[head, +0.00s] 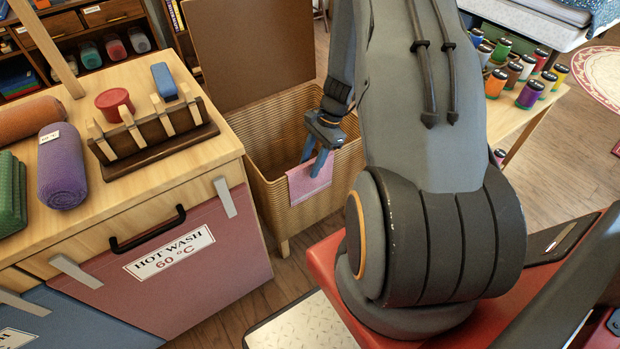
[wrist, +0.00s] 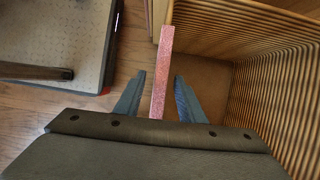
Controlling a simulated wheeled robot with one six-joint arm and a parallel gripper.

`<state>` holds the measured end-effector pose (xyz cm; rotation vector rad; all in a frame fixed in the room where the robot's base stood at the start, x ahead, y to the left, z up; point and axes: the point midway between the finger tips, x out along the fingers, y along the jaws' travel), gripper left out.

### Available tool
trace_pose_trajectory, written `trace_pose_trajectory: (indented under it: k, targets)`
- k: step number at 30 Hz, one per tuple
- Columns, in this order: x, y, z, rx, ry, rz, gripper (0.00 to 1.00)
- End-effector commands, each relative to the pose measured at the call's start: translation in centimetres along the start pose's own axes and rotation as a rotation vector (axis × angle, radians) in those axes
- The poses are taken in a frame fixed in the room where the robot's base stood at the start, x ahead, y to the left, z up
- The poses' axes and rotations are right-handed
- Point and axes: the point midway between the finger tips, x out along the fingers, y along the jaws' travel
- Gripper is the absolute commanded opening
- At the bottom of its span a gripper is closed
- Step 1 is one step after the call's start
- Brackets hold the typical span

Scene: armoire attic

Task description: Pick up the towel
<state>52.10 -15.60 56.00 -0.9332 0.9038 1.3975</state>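The towel is a pink cloth (head: 311,179) draped over the near rim of a wicker hamper (head: 292,213). In the wrist view the towel (wrist: 162,72) shows edge-on as a narrow pink strip. My gripper (head: 318,166) is at the hamper rim, pointing down. In the wrist view its two blue fingers (wrist: 156,84) stand apart on either side of the strip, with a gap on each side. One finger is on the inner side of the hamper, the other on the outer side. The gripper is open and does not visibly touch the towel.
The hamper's lid (head: 250,45) stands open behind it. A wooden cabinet (head: 215,150) with rolled towels and a peg rack (head: 155,130) is to the left. A table with several thread spools (head: 530,95) is at the right. Wooden floor (head: 585,130) is clear farther right.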

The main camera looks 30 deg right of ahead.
Motion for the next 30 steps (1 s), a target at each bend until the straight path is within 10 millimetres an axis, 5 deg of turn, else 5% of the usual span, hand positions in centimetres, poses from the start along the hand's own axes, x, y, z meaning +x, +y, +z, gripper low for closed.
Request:
trace_pose_trajectory:
  k: [10, 30]
  targets:
    - [4.3, 0.0, -0.1, -0.001, -0.001, 0.001, 0.36]
    - [4.7, 0.0, -0.3, -0.002, 0.0, 0.0, 0.36]
